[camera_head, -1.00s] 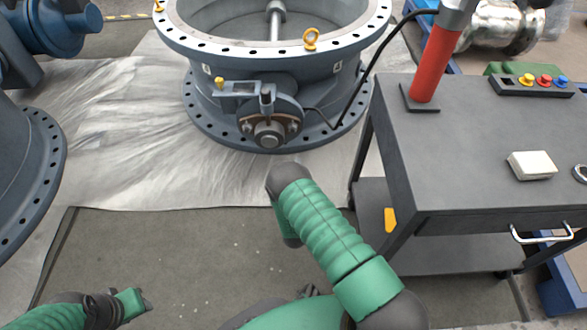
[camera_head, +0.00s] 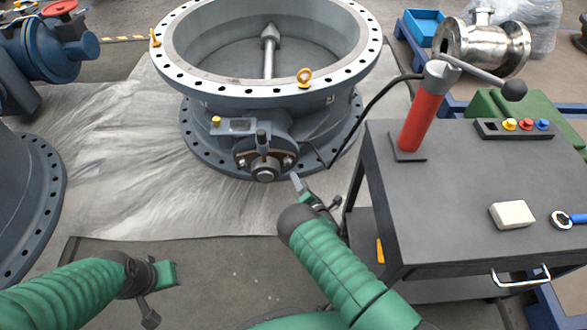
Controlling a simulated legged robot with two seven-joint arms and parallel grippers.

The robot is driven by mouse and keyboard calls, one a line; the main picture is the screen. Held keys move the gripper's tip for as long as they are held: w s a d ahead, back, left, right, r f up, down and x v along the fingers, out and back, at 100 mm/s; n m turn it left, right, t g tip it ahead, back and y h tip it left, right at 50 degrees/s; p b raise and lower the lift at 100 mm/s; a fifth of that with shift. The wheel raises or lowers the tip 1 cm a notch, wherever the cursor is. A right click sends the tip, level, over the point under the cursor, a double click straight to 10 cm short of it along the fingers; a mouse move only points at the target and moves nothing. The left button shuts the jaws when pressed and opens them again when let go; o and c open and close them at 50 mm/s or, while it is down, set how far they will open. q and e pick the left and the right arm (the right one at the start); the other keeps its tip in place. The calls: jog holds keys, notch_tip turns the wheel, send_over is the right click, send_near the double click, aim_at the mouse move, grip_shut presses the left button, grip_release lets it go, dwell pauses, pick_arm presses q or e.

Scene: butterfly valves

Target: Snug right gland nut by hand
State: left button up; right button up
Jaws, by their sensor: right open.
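The large blue-grey butterfly valve (camera_head: 200,100) lies flat on a pale sheet. Its shaft end with the gland plate faces me. The right gland nut (camera_head: 288,161) is a small bright spot on the plate, right of the central shaft stub (camera_head: 264,173). My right gripper (camera_head: 303,187) is open, just below and right of that nut, its grey fingertip pointing up toward the plate. I see no contact, though the depth gap is hard to judge. My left gripper (camera_head: 150,286) is low at the left, away from the valve; its jaw opening is unclear.
A dark cart (camera_head: 450,220) stands close on the right of my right arm. It carries a red hand pump (camera_head: 421,115), a white block (camera_head: 512,214) and a blue-handled tool (camera_head: 563,219). A black hose (camera_head: 366,112) runs to the valve. The floor between my arms is clear.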

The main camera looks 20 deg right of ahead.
aim_at(290, 164)
jog(key=b+x, duration=0.1)
jog(key=x, duration=0.2)
jog(key=b+x, duration=0.2)
jog(key=x, duration=0.1)
jog(key=b+x, duration=0.1)
jog(key=x, duration=0.2)
jog(key=shift+w+d+f+b, duration=0.1)
jog(key=shift+w+f+b, duration=0.1)
jog(key=shift+f+b, duration=0.1)
jog(key=shift+w+r, duration=0.1)
jog(key=shift+w, duration=0.3)
grip_shut()
